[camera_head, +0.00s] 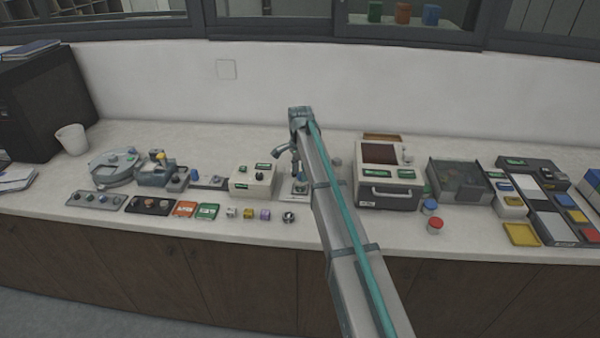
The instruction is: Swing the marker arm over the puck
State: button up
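My arm reaches from the lower right to the middle of the counter, and its wrist end hides much of what lies beyond. My gripper (294,160) seems to hang below that end, dark and small; whether its fingers are open or shut does not show. A small station with a pale base and green label (300,189) stands beneath it, partly covered by my arm. A grey curved piece (281,150) sticks out left there; I cannot tell whether it is the marker arm or part of my gripper. I cannot pick out the puck for certain.
A round dark-and-silver piece (288,217) and small cubes (249,213) lie near the front edge. A grey tray (459,180) stands farther right.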

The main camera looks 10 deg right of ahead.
notch_tip(320, 180, up, 12)
dwell(0.7)
